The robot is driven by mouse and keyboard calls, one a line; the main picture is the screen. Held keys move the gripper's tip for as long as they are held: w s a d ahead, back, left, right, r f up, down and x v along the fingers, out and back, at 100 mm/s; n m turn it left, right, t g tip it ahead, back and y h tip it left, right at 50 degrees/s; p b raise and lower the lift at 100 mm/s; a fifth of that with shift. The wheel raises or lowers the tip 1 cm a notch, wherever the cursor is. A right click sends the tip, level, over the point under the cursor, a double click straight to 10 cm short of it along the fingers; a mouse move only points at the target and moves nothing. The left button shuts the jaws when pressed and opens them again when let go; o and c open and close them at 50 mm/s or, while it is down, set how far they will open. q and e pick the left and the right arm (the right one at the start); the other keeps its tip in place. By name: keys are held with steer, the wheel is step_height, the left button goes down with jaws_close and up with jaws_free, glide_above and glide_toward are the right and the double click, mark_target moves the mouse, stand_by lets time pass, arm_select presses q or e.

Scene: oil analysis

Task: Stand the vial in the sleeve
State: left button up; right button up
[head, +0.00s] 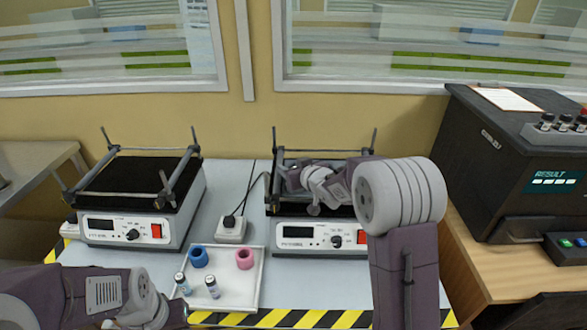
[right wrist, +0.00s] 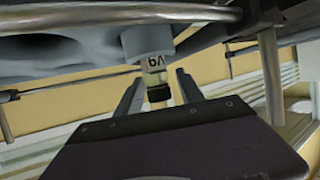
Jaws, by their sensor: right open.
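In the right wrist view, which is upside down, a vial (right wrist: 154,66) with a pale marked label and a black cap (right wrist: 158,93) has its lower end inside a grey-blue sleeve (right wrist: 147,40). It looks close to upright. My right gripper (right wrist: 160,82) is open, with one finger on each side of the vial and visible space between fingers and vial. In the head view my right arm reaches over the right shaker and hides that vial and sleeve.
A white tray (head: 234,302) holds a blue ring (head: 198,257), a pink ring (head: 245,259) and two small vials (head: 182,284) (head: 212,287). The left shaker (head: 130,232) and right shaker (head: 300,235) have raised bars. A dark analyser (head: 500,150) stands at right.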

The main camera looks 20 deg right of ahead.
steer(key=p+v, duration=0.1)
steer(key=v, duration=1.1)
steer(key=shift+r+p, duration=0.25)
steer(key=shift+p, duration=0.1)
steer(key=shift+r, duration=0.1)
